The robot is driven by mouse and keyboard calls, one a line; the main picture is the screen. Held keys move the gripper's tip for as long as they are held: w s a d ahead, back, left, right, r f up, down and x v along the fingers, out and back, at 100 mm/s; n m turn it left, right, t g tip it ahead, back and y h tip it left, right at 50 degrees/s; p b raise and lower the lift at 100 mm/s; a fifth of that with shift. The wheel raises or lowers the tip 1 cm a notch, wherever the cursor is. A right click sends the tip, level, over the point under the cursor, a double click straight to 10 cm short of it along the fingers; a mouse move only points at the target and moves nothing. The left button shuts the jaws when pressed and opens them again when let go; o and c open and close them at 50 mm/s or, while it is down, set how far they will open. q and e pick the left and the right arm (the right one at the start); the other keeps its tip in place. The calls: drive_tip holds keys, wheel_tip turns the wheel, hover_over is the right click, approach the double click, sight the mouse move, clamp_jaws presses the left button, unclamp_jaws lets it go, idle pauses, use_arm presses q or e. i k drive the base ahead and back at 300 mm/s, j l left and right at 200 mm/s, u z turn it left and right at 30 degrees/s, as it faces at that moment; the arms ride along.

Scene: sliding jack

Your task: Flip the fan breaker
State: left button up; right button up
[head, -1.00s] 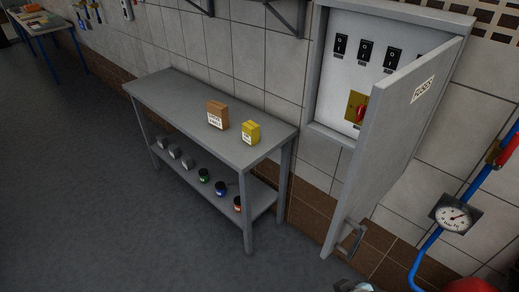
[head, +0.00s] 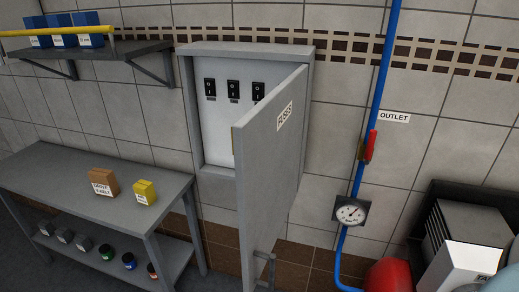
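The fuse cabinet (head: 180,100) is on the tiled wall, its grey door (head: 272,165) marked FUSES swung part-way open toward me. Black breaker switches (head: 233,92) show in a row on the white panel inside, at least three of them, with small labels below. The labels are too small to read, so I cannot tell which is the fan breaker. The door hides the right and lower part of the panel. The door handle (head: 264,268) is at the bottom of the view. Neither gripper is in view.
A grey bench (head: 90,190) with a brown box (head: 103,182) and a yellow box (head: 144,192) stands at left. Right of the door are a blue pipe with a red valve lever (head: 370,146), a gauge (head: 350,211), a red tank (head: 392,275) and a machine (head: 470,230).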

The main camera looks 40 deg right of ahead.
sight(232, 86)
drive_tip(key=z, duration=1.25)
drive_tip(key=j, duration=0.25)
drive_tip(key=i+j, duration=0.15)
